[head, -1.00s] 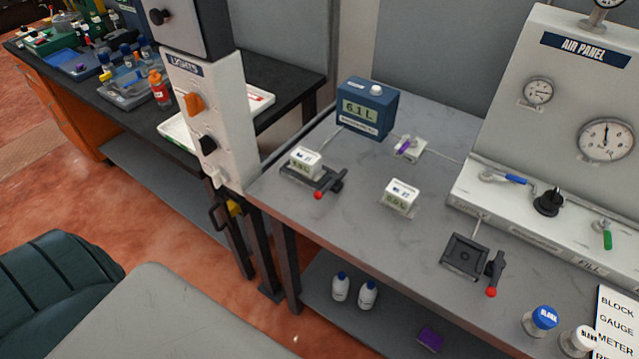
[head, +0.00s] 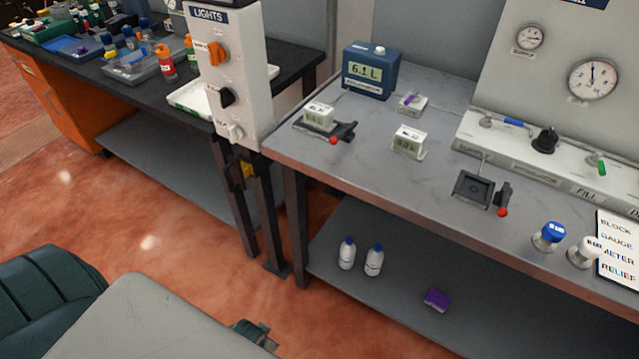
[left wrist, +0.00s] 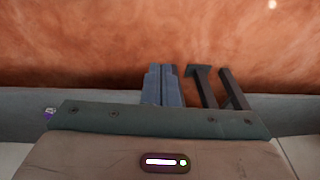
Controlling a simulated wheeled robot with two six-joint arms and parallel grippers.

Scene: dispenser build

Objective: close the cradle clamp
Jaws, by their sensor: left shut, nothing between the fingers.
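Two dark holders with red-knobbed levers are on the grey bench; I cannot tell from labels which is the cradle. The left holder (head: 309,128) carries a small white meter block (head: 319,114), with its lever and red knob (head: 333,140) at its right front. The right holder (head: 473,188) is a square dark plate with nothing on it, its lever (head: 504,195) standing beside it on the right. My left gripper (left wrist: 162,86) is shut and empty in the left wrist view, over the floor and away from both holders. My right gripper is not in view.
A blue display box (head: 371,72) and a second meter block (head: 409,142) stand on the bench. Blue-capped (head: 548,236) and white-capped (head: 583,252) pieces are near its front edge. A white lights panel (head: 233,75) rises at the bench's left end. Bottles (head: 374,260) stand on the lower shelf.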

